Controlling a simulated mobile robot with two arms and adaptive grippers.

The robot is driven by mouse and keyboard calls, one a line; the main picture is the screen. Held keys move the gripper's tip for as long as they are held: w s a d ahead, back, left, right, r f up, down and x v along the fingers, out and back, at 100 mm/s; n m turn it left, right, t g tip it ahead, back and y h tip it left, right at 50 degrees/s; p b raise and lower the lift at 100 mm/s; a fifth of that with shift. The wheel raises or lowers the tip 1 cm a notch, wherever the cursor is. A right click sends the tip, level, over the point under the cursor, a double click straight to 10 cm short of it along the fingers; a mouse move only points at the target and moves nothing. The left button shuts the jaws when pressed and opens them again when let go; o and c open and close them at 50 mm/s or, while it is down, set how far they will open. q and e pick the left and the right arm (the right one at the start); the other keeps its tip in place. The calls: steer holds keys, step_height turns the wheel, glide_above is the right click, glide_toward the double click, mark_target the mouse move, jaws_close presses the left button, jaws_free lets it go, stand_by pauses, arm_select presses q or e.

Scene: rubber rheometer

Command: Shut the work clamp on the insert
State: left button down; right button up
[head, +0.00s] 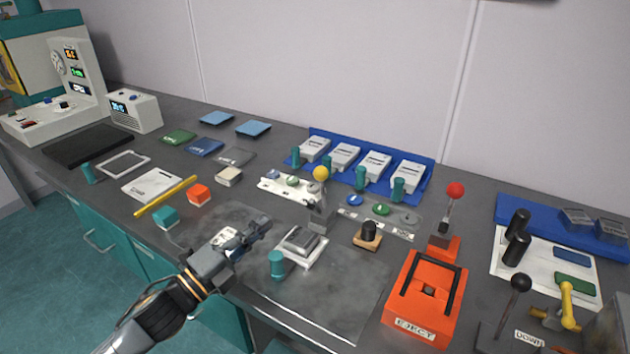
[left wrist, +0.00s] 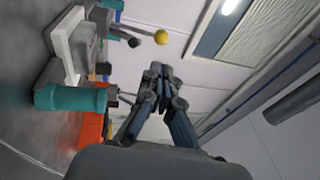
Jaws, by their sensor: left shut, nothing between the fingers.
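The work clamp (head: 319,215) stands behind the insert, its lever raised and topped by a yellow ball (head: 320,173). In the left wrist view the yellow ball (left wrist: 161,37) shows beyond my fingers. The insert, a grey stepped block (head: 299,239), sits on a white base with a teal post (head: 276,264) at its front left. My left gripper (head: 263,225) is shut and empty, left of the insert and apart from the clamp lever. Its closed fingers (left wrist: 157,80) also show in the left wrist view. My right gripper is not in view.
An orange eject fixture (head: 428,299) and a red-knobbed lever (head: 455,190) stand to the right. A yellow bar (head: 166,196) and small teal and orange blocks lie left. A blue rack (head: 425,182) lines the back. The grey mat (head: 335,300) in front is mostly bare.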

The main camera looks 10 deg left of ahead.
arm_select(q)
steer(key=p, duration=0.3)
glide_toward(315, 177)
steer(key=x, duration=0.5)
steer(key=shift+w+d+r, duration=0.1)
steer(key=shift+w+d, duration=0.1)
steer(key=shift+w, duration=0.15)
steer(key=shift+w+d, duration=0.35)
steer(key=shift+w, duration=0.2)
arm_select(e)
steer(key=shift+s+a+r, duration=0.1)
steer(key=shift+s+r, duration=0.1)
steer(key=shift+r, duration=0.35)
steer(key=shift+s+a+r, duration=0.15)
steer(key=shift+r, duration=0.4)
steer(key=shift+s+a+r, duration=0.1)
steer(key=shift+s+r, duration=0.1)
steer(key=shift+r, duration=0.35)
